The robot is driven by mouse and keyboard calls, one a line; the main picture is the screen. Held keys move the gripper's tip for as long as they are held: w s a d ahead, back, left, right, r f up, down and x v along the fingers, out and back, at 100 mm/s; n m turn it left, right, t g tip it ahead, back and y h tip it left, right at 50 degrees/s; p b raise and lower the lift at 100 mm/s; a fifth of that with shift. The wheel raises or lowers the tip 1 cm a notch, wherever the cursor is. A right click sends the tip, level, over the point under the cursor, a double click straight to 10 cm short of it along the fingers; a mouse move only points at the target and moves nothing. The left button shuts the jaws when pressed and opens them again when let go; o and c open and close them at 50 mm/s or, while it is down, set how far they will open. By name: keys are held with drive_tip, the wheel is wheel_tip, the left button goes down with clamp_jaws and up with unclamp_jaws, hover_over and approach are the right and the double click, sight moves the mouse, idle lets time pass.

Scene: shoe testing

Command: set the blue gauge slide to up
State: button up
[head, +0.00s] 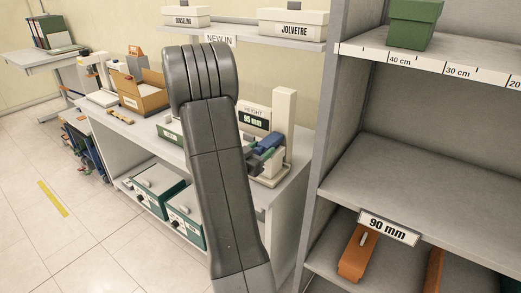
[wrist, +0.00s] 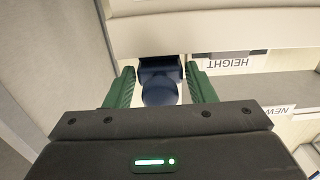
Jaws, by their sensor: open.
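The blue gauge slide (head: 268,142) sits low on the cream upright post (head: 285,122) of the height gauge, above its base (head: 275,183). In the wrist view the slide (wrist: 160,88) shows as a dark blue block with a rounded front. My gripper (wrist: 161,85) is open, with one green finger on each side of the slide and a visible gap on both sides. In the head view my arm hides part of the gauge, and my gripper (head: 259,152) shows only partly beside the slide. A sign by the gauge reads HEIGHT 95 mm (head: 253,119).
A shelf with shoe boxes (head: 292,22) hangs above the gauge bench. A tall grey shelf unit (head: 340,110) stands close on the right, with a 90 mm label (head: 389,229). An open cardboard box (head: 143,95) stands on the bench to the left.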

sight(260, 147)
drive_tip(key=c, duration=1)
drive_tip(key=shift+w+r+p, duration=0.15)
drive_tip(key=shift+r+p, duration=1.65)
drive_tip(key=shift+r, duration=1.25)
drive_tip(key=shift+c, duration=0.3)
drive_tip(key=o, duration=1.1)
drive_tip(key=shift+c, duration=0.2)
drive_tip(key=shift+s+a+f, duration=0.1)
drive_tip(key=shift+s+a, duration=0.25)
drive_tip(key=shift+s, duration=0.15)
drive_tip(key=b+v, duration=0.1)
drive_tip(key=v, duration=1.1)
drive_tip(key=shift+s+a, duration=0.15)
drive_tip(key=shift+s, duration=0.2)
